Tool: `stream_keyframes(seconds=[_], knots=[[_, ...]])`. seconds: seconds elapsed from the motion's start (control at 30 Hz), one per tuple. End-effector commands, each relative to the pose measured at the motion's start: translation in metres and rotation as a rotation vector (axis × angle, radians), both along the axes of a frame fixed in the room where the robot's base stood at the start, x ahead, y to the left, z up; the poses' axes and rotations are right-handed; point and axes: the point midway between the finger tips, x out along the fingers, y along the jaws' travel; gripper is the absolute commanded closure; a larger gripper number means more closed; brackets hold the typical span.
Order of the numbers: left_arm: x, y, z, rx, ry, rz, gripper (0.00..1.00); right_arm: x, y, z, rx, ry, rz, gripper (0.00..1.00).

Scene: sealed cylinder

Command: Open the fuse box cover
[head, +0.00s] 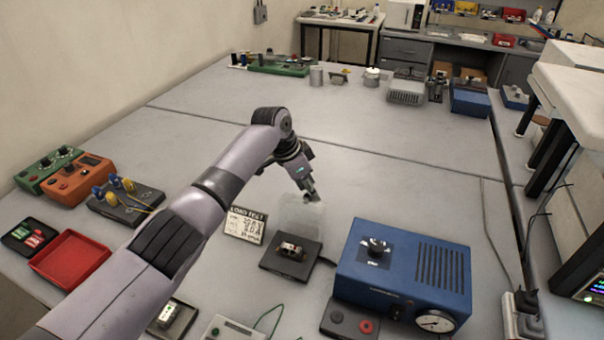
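The fuse box is a low black base (271,265) with a small metal-ended part (291,250) on top, in the lower middle of the head view. Its clear cover (301,217) is raised and stands up behind the base, leaving the top exposed. My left gripper (312,196) points down at the cover's upper right edge; I cannot tell whether it touches or grips the cover. Its fingers are small and dark, so their opening is unclear. My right gripper is not in view.
A blue power unit (405,268) stands right of the fuse box. A "LOAD TEST" card (245,225) stands to its left. A red tray (70,258) and instrument boxes (78,182) lie at the far left.

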Motion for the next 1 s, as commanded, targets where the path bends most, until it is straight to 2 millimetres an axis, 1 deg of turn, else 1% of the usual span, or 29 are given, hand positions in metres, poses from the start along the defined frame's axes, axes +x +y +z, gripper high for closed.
stream_keyframes(seconds=[0.03,0.07,0.13,0.3,0.4,0.53,0.7,1.0], knots=[[-0.003,0.007,-0.004,0.013,0.013,0.003,0.58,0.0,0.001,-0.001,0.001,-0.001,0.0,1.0],[-0.004,0.009,0.0,0.013,0.011,0.003,0.58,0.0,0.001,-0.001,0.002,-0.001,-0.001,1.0],[-0.005,0.013,0.013,0.011,0.006,0.004,0.58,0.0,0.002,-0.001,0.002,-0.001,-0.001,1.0],[-0.009,0.025,0.055,0.003,-0.005,0.005,0.58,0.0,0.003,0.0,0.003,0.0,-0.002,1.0],[-0.013,0.031,0.075,0.002,-0.008,0.003,0.58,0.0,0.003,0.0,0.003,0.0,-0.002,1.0],[-0.016,0.037,0.095,-0.001,-0.009,0.004,0.58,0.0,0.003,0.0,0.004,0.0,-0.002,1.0],[-0.019,0.041,0.108,-0.001,-0.011,0.003,0.58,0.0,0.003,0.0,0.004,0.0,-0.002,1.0],[-0.019,0.041,0.111,-0.002,-0.01,0.003,0.58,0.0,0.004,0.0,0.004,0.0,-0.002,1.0]])
